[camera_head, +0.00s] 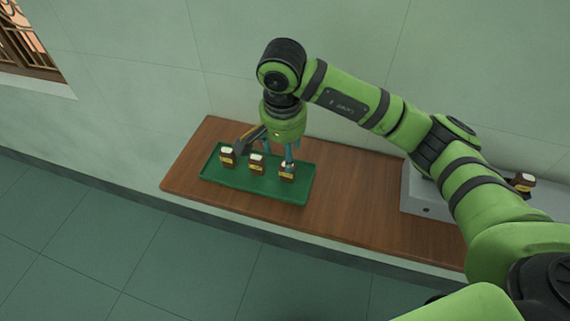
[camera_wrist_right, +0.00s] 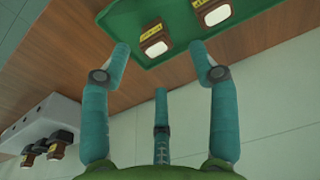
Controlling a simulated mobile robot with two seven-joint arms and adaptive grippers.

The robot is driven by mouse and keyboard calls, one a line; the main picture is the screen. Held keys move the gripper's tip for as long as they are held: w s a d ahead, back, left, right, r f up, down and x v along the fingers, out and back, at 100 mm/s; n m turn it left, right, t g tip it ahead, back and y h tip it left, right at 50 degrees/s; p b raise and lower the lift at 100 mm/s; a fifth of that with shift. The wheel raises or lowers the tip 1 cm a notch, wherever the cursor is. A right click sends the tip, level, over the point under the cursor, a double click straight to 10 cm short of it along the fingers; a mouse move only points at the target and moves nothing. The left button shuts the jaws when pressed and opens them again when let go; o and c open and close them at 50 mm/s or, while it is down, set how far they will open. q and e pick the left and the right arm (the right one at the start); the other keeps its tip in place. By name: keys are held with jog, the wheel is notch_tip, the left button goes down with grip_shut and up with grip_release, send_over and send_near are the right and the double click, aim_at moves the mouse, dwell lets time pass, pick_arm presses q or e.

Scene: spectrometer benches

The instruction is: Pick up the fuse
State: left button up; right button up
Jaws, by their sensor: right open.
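Three brown fuses with pale tops and yellow labels stand in a row on a green tray (camera_head: 245,184): a left fuse (camera_head: 227,156), a middle fuse (camera_head: 256,164) and a right fuse (camera_head: 287,172). My right gripper (camera_head: 279,156) points down over the tray's right part, with a finger close to the right fuse. In the right wrist view the gripper (camera_wrist_right: 160,48) is open and empty. One fuse (camera_wrist_right: 154,41) shows between its spread fingertips, and another fuse (camera_wrist_right: 215,13) lies beyond the right-hand finger. I cannot tell whether any finger touches a fuse. My left gripper is not in view.
The tray lies on a brown wooden bench (camera_head: 350,215) against a green wall. A grey box (camera_head: 425,195) stands at the bench's right, partly behind my arm. A brown fuse-like piece (camera_head: 522,182) sits on it. Bare bench separates tray and box.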

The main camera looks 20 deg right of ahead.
aim_at(284, 177)
jog(key=shift+d+f, duration=0.2)
jog(key=shift+d, duration=0.1)
notch_tip(284, 177, down, 5)
jog(key=p, duration=0.3)
jog(key=shift+w+d+f+p, duration=0.1)
jog(key=shift+p, duration=0.2)
jog(key=shift+w+f, duration=0.1)
jog(key=shift+f, duration=0.45)
grip_shut()
